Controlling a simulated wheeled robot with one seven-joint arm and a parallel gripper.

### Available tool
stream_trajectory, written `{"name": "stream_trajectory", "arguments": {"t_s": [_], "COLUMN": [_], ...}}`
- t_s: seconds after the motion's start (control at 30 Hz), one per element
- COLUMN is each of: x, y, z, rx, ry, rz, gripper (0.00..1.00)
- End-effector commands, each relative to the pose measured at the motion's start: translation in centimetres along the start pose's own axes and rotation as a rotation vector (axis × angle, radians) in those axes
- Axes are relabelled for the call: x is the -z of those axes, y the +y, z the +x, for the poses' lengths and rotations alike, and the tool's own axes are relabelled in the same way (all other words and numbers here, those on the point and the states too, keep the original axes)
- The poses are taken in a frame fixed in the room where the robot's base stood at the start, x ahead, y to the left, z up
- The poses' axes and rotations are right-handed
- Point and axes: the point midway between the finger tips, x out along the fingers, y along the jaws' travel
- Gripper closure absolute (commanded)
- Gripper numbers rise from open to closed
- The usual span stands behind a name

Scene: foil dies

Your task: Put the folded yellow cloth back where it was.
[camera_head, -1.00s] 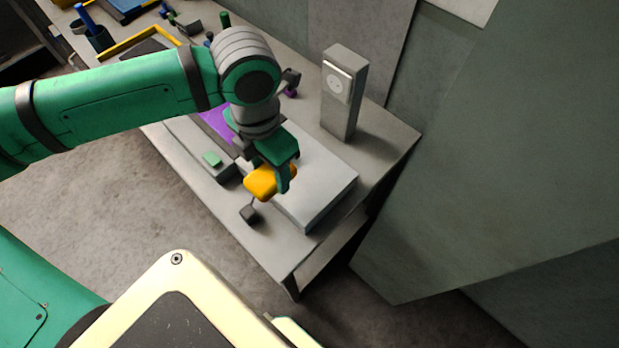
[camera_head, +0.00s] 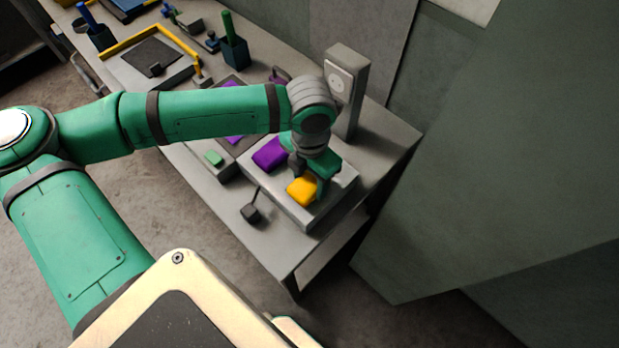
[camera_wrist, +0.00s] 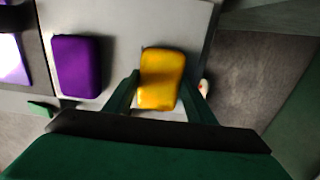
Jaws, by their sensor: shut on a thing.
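The folded yellow cloth (camera_head: 302,191) is between the fingers of my gripper (camera_head: 314,186), over the near right part of a light grey slab (camera_head: 308,219). In the wrist view the yellow cloth (camera_wrist: 161,79) sits between the two green fingers of my gripper (camera_wrist: 160,95), which are shut on it. I cannot tell whether the cloth touches the slab. A folded purple cloth (camera_head: 270,153) lies on the slab to the left; it also shows in the wrist view (camera_wrist: 77,66), apart from the yellow one.
A grey post with a white plate (camera_head: 340,82) stands behind my gripper. A small dark block with a thin handle (camera_head: 250,212) lies at the table's near edge. A green piece (camera_head: 213,158) lies on a grey block to the left. A yellow frame (camera_head: 122,45) is farther back.

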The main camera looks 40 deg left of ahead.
Motion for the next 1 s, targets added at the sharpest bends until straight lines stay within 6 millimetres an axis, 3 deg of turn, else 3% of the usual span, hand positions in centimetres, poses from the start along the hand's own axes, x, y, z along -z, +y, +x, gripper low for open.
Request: {"name": "stream_trajectory", "arguments": {"t_s": [0.37,0.4,0.47,0.8,1.0], "x": [0.0,0.0,0.0,0.0,-0.1], "y": [0.0,0.0,0.0,0.0,0.1], "z": [0.4,0.4,0.4,0.2,-2.0], "rx": [0.000,0.000,-0.001,-0.001,-0.004], "ry": [0.000,0.000,0.000,-0.001,-0.001], "rz": [0.000,0.000,0.000,0.001,0.001], "gripper": [0.68,0.45,0.31,0.31,0.31]}}
